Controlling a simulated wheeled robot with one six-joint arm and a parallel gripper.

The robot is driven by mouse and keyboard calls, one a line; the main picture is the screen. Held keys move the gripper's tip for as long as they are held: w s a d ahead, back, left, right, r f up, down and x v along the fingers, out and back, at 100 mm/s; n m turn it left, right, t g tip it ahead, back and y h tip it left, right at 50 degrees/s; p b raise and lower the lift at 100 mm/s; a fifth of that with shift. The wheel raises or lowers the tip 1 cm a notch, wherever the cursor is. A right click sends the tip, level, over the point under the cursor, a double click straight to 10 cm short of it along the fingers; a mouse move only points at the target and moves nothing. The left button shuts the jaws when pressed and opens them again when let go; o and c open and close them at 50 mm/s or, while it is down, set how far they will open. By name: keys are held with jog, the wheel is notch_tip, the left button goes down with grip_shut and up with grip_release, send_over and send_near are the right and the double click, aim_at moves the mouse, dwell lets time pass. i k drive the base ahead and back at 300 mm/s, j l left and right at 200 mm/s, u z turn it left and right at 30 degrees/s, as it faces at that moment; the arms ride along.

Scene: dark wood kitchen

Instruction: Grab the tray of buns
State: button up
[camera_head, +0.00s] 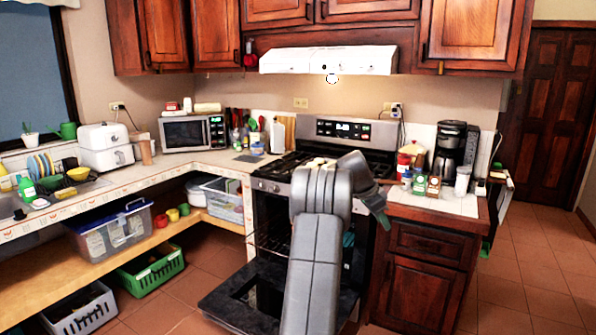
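A few small pale, bun-like shapes (316,162) show on the stovetop, just above my arm. A tray under them cannot be made out, as my arm hides part of that spot. My gripper (380,212) is at the end of my bent grey arm, angled down at the right side of the stove near the counter edge. Its fingers are too small and dark to tell whether they are open or shut. The stove (278,172) has its oven door (232,300) folded down open, with a rack (268,240) inside.
The right counter (440,203) holds a coffee maker (455,150) and several jars close to my gripper. A range hood (328,60) hangs above the stove. The left counter holds a microwave (188,133). Tiled floor (530,270) is free on the right.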

aim_at(315, 162)
jog(key=i+l+u, duration=0.25)
jog(key=u, duration=0.15)
jog(key=i+l+u, duration=0.15)
jog(key=l+u, duration=0.3)
jog(key=i+l+u, duration=0.15)
jog(key=l+u, duration=0.25)
jog(key=i+l+u, duration=0.15)
jog(key=l, duration=0.65)
jog(key=i+l+u, duration=0.1)
jog(key=l, duration=0.65)
jog(key=l+u, duration=0.15)
jog(key=l, duration=1.3)
jog(key=i+l, duration=0.15)
jog(key=l, duration=0.45)
